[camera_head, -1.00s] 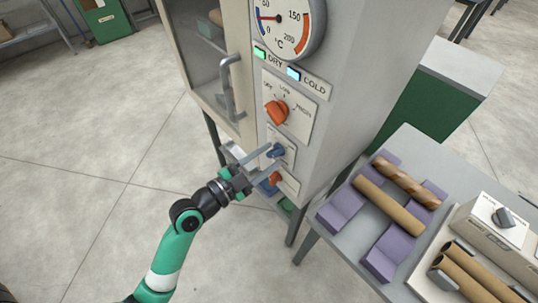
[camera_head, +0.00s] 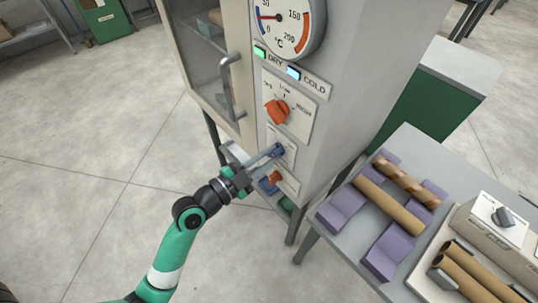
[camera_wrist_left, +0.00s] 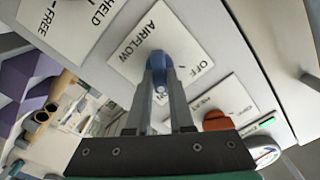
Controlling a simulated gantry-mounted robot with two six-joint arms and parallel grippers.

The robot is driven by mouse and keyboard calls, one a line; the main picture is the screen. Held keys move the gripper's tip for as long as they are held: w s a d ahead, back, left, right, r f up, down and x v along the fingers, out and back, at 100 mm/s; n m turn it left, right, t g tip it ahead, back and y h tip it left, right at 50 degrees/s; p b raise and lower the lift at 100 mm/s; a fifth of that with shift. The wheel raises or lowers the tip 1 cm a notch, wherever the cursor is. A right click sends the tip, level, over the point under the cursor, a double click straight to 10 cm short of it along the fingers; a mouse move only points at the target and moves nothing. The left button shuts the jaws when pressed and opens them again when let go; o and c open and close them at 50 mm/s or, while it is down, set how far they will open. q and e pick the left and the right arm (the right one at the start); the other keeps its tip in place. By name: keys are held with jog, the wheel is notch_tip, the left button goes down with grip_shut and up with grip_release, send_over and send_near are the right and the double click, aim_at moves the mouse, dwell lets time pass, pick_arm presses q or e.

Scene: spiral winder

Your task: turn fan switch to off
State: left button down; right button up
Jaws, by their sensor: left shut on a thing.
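The fan switch is a small blue knob (camera_head: 279,149) on a white plate on the cabinet front, below the large orange knob. In the left wrist view the blue knob (camera_wrist_left: 159,66) sits on a plate marked AIRFLOW and OFF, with OFF to the knob's right. My left gripper (camera_head: 272,155) reaches the knob from the lower left. In the wrist view its two fingers (camera_wrist_left: 159,84) are shut on the knob's sides. The fingers hide part of the plate and its lower lettering, so the knob's exact setting is hard to tell. My right gripper is out of view.
The large orange knob (camera_head: 277,111) is above and a smaller orange knob (camera_head: 275,177) is just below. The door handle (camera_head: 230,86) juts out at upper left. A table (camera_head: 341,259) with tubes on purple cradles stands to the right. The floor at left is clear.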

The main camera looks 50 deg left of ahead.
pick_arm(q)
jog(key=shift+n, duration=0.3)
jog(key=n+p, duration=0.1)
jog(key=n, duration=0.2)
jog(key=shift+a+r, duration=0.1)
jog(key=shift+r, duration=0.05)
jog(key=shift+a+n+p, duration=0.15)
jog(key=shift+n+p, duration=0.75)
jog(key=shift+n, duration=2.15)
jog(key=shift+a+n+p, duration=0.15)
jog(key=shift+n+p, duration=0.75)
jog(key=shift+n, duration=2.15)
jog(key=c, duration=0.8)
grip_release()
